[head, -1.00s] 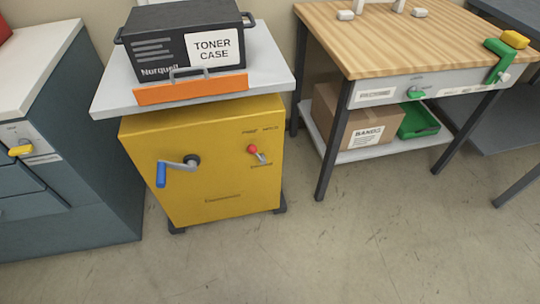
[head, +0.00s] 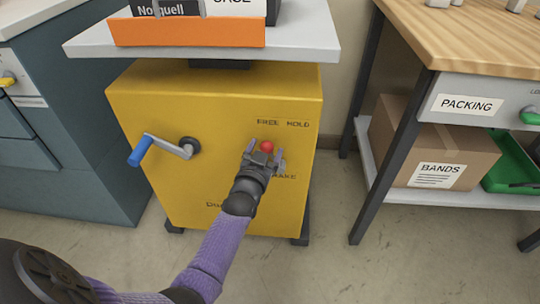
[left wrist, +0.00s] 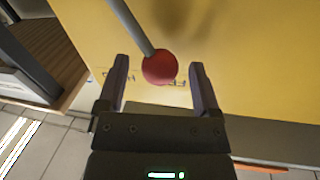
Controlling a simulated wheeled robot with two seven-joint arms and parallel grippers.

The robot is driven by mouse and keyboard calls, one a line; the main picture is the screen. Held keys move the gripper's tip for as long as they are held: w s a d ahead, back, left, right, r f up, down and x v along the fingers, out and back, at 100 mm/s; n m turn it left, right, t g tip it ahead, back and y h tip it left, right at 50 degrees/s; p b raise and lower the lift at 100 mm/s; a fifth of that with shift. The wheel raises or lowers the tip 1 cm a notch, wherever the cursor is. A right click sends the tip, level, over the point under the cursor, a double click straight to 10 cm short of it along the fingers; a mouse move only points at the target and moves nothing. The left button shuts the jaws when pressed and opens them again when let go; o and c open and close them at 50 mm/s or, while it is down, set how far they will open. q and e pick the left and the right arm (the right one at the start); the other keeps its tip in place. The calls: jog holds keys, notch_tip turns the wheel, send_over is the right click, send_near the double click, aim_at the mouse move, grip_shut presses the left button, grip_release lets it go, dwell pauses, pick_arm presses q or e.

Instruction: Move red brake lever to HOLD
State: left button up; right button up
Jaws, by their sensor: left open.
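The red brake lever's round knob (head: 267,146) is on the front of the yellow cabinet (head: 205,115), below the printed words FREE and HOLD. In the left wrist view the red knob (left wrist: 160,67) sits on a grey rod. My left gripper (head: 265,154) is open at the lever. The knob lies between its two fingertips (left wrist: 160,70), with a gap on each side in the wrist view. In the head view the gripper hides the lever's rod, so its setting is hard to read. My right gripper is not in view.
A crank with a blue handle (head: 140,151) sticks out left of the lever. A grey top with an orange strip (head: 188,31) overhangs the cabinet. A packing bench (head: 455,38) with a cardboard box (head: 440,145) stands at the right. Floor between them is clear.

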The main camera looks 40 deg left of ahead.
pick_arm(q)
jog(key=shift+w+r, duration=0.1)
jog(key=shift+w, duration=0.1)
grip_shut()
dwell(0.3)
